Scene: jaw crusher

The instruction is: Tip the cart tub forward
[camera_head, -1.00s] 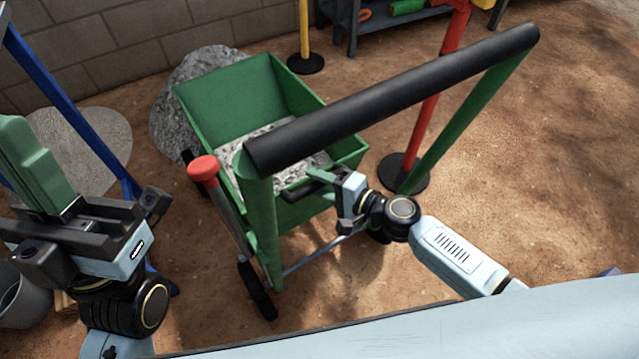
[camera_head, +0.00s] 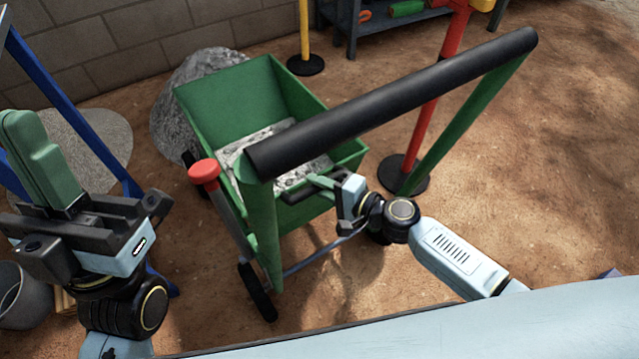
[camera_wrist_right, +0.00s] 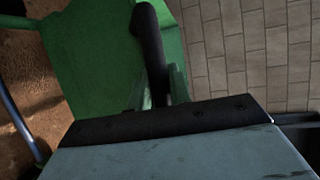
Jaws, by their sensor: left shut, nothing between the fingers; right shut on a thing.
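The green cart tub (camera_head: 225,98) stands in the middle of the head view with grey rubble (camera_head: 290,172) inside. It sits upright on the cart. The cart's black push bar (camera_head: 400,100) on green posts crosses in front of it. A red-knobbed lever (camera_head: 204,172) stands at the cart's left side. My right gripper (camera_head: 318,185) is shut on the black tub handle (camera_head: 300,194) at the tub's near side; the handle also shows between the fingers in the right wrist view (camera_wrist_right: 150,50). My left gripper (camera_head: 35,150) is shut and empty, raised at the far left, away from the cart.
A grey rubble heap (camera_head: 195,85) lies behind the tub by the block wall (camera_head: 130,40). A blue frame (camera_head: 75,110) and grey bucket (camera_head: 22,295) are at left. Red (camera_head: 418,135) and yellow (camera_head: 304,30) posts stand nearby. Open dirt lies at right.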

